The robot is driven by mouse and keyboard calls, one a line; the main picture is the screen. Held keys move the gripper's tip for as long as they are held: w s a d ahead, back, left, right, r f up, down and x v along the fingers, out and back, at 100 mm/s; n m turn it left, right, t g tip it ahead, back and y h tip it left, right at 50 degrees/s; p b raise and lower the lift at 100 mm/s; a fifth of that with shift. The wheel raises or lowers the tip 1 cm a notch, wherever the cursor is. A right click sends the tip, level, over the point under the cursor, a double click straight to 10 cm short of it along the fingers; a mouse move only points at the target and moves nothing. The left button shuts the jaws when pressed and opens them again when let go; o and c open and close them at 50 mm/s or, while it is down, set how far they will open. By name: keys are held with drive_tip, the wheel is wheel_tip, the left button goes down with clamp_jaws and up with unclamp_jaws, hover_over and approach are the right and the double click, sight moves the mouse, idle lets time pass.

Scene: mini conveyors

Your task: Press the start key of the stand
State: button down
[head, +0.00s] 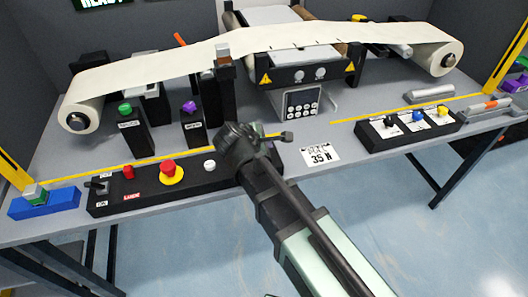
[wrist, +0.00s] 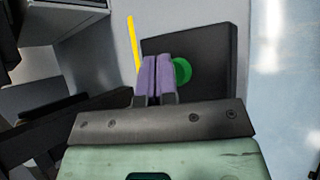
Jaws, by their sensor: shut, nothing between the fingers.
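In the wrist view a round green key (wrist: 183,71) sits on the black face of the control box (wrist: 212,50). My gripper (wrist: 158,58) is shut and empty. Its purple-grey fingers overlap the left edge of the key in that view; I cannot tell whether they touch it. In the head view the control box (head: 140,198) lies along the front left of the bench, with a red button (head: 128,172), a red mushroom button on a yellow disc (head: 168,168) and a white button (head: 209,165). My wrist covers its right end, and the green key and fingertips are hidden there.
A black post with a green top (head: 125,109) and one with a purple top (head: 189,108) stand behind the box. A blue block (head: 45,204) is at left. A second control box (head: 408,130) lies at right. A label sheet (head: 320,153) lies on open bench between.

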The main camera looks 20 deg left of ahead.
drive_tip(key=shift+f+b, duration=0.45)
drive_tip(key=shift+f, duration=0.05)
drive_tip(key=shift+r, duration=0.2)
idle(0.4)
drive_tip(key=shift+r+p, duration=0.75)
drive_tip(key=shift+p, duration=0.15)
wheel_tip(320, 180, up, 5)
drive_tip(key=p, duration=0.5)
